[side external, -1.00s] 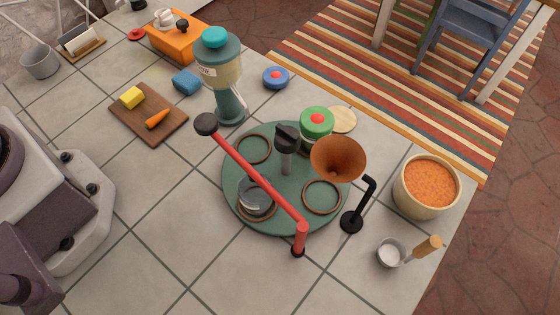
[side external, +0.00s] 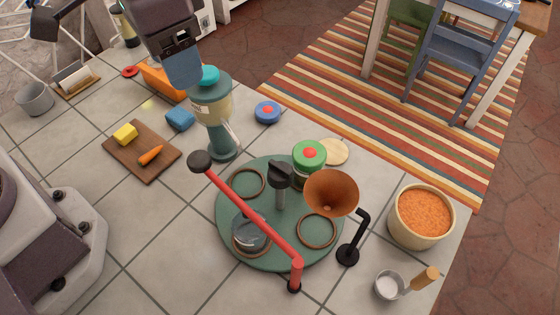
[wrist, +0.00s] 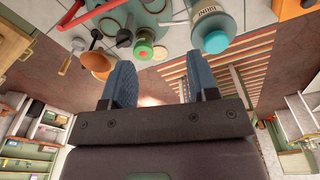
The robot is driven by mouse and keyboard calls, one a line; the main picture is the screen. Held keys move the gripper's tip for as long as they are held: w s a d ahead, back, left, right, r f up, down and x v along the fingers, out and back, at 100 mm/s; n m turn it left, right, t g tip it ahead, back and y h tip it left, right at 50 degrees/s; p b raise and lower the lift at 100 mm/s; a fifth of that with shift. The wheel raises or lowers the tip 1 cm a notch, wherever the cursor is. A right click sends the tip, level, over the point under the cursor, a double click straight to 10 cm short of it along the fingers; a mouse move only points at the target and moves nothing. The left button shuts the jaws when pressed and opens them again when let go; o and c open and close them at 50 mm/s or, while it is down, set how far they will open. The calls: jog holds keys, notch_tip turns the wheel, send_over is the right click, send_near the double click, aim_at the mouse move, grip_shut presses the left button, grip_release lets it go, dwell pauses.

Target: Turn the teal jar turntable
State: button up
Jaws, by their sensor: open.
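The teal turntable (side external: 270,258) is a dark green-teal disc on the counter, with a black knob (side external: 280,175) on a grey post at its middle. Brown rings mark places on it. A green-lidded jar (side external: 309,154) stands at its back, and a clear jar (side external: 249,230) sits at its front left. A red bar (side external: 250,211) with a black ball end crosses above it. My gripper (wrist: 160,88) is open and empty, its two blue fingers apart in the wrist view. In the side view it is high at upper left, by the dispenser's top, away from the turntable.
A teal-capped dispenser (side external: 214,112) stands left of the turntable. A copper funnel (side external: 331,190) on a black stand overhangs its right side. A pot of orange grains (side external: 421,214) and a small cup (side external: 389,285) stand further right. A cutting board (side external: 143,163) lies left.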

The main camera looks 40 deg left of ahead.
jog(key=n+g, duration=0.1)
send_over(281, 167)
jog(key=s+a, duration=0.2)
notch_tip(281, 167, down, 5)
jog(key=w+d+n, duration=0.2)
jog(key=n, duration=0.1)
notch_tip(281, 167, down, 12)
jog(key=shift+a+f, duration=0.1)
jog(key=c, duration=1)
